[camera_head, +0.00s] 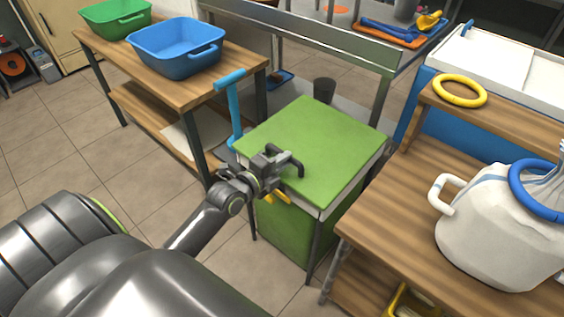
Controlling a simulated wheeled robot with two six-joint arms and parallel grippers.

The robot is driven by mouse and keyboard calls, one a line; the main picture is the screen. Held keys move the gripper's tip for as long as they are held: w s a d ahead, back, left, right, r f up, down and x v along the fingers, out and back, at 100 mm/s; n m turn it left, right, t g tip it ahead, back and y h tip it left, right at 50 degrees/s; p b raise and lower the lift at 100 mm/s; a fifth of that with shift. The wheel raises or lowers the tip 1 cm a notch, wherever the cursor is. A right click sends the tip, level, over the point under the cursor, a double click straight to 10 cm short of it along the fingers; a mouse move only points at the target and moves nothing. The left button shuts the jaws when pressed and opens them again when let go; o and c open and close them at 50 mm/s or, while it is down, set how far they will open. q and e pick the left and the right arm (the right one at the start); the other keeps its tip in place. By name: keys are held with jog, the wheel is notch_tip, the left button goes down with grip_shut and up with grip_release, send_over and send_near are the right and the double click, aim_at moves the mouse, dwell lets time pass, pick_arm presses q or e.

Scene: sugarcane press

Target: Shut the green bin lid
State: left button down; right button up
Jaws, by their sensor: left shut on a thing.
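The green bin (283,226) stands on the floor between the wooden tables. Its green lid (318,141) lies flat across the top, above a pale rim; no gap shows on the visible sides. My left gripper (286,166) is at the lid's near left edge, shut on the lid there. A small yellow part (279,198) shows just below it, at the bin's front. The gripper hides the exact place of contact. My right gripper is not in view.
A blue upright bar with a handle (231,105) stands close left of the bin. A wooden table with a blue tub (175,47) is at left. Tiled floor is free at left.

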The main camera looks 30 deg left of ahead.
pick_arm(q)
jog(key=shift+s+a+f, duration=0.1)
jog(key=shift+s+f, duration=0.05)
jog(key=shift+f, duration=0.3)
jog(key=c, duration=1.4)
grip_release()
jog(key=shift+o, duration=0.2)
jog(key=shift+r, duration=0.1)
jog(key=shift+s+r, duration=0.1)
jog(key=shift+s, duration=0.35)
jog(key=p+v, duration=0.1)
jog(key=v, duration=1.5)
jog(key=shift+s, duration=0.15)
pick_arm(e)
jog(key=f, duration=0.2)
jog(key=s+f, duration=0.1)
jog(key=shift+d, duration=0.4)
pick_arm(q)
jog(key=shift+r, duration=0.15)
